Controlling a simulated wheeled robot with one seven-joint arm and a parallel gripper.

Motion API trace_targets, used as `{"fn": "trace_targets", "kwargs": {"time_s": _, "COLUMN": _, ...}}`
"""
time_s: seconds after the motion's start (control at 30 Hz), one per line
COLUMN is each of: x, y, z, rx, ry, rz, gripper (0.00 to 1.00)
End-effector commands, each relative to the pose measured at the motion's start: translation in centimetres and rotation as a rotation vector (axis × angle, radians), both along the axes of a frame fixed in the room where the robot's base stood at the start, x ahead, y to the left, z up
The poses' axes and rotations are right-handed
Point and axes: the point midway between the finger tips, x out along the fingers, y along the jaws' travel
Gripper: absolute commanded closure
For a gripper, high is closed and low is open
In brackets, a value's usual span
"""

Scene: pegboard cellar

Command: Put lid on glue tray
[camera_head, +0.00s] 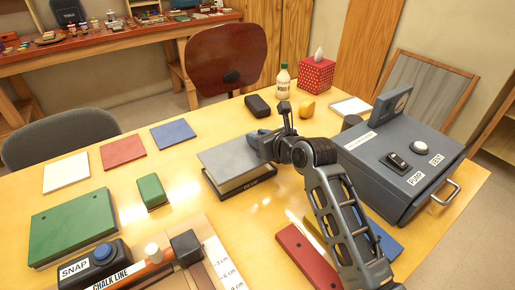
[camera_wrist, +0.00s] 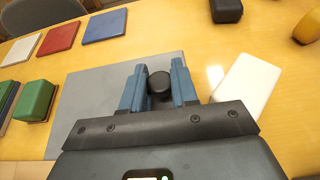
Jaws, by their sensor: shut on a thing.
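The lid is a flat grey plate (camera_head: 228,157) with a round black knob (camera_wrist: 160,82). My gripper (camera_head: 262,138) is shut on the knob, one blue finger on each side; its fingertips also show in the wrist view (camera_wrist: 159,78). The glue tray (camera_head: 243,186) is a low dark box on the table with a label on its front. The lid is level over the tray and covers its opening from view. A pale strip shows between lid and tray front; I cannot tell whether they touch.
A grey-blue machine box (camera_head: 372,165) stands to the right. A green block (camera_head: 151,191) is left of the tray. A chalk line tool (camera_head: 125,272) and red plate (camera_head: 305,256) lie in front. A black case (camera_head: 257,106) and yellow object (camera_head: 307,108) are behind.

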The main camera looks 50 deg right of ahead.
Motion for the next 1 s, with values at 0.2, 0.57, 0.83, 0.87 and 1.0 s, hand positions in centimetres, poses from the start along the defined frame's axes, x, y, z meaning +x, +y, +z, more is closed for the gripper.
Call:
{"fn": "trace_targets", "kwargs": {"time_s": 0.2, "x": 0.4, "y": 0.0, "z": -1.9, "rx": 0.003, "ry": 0.003, "rz": -0.001, "gripper": 1.0}}
{"fn": "trace_targets", "kwargs": {"time_s": 0.57, "x": 0.4, "y": 0.0, "z": -4.2, "rx": -0.001, "ry": -0.001, "rz": -0.001, "gripper": 1.0}}
{"fn": "trace_targets", "kwargs": {"time_s": 0.83, "x": 0.4, "y": 0.0, "z": -4.6, "rx": 0.0, "ry": 0.0, "rz": -0.001, "gripper": 1.0}}
{"fn": "trace_targets", "kwargs": {"time_s": 0.87, "x": 0.4, "y": 0.0, "z": -4.7, "rx": -0.001, "ry": -0.001, "rz": -0.001, "gripper": 1.0}}
{"fn": "trace_targets", "kwargs": {"time_s": 1.0, "x": 0.4, "y": 0.0, "z": -4.8, "rx": -0.001, "ry": -0.001, "rz": -0.001, "gripper": 0.63}}
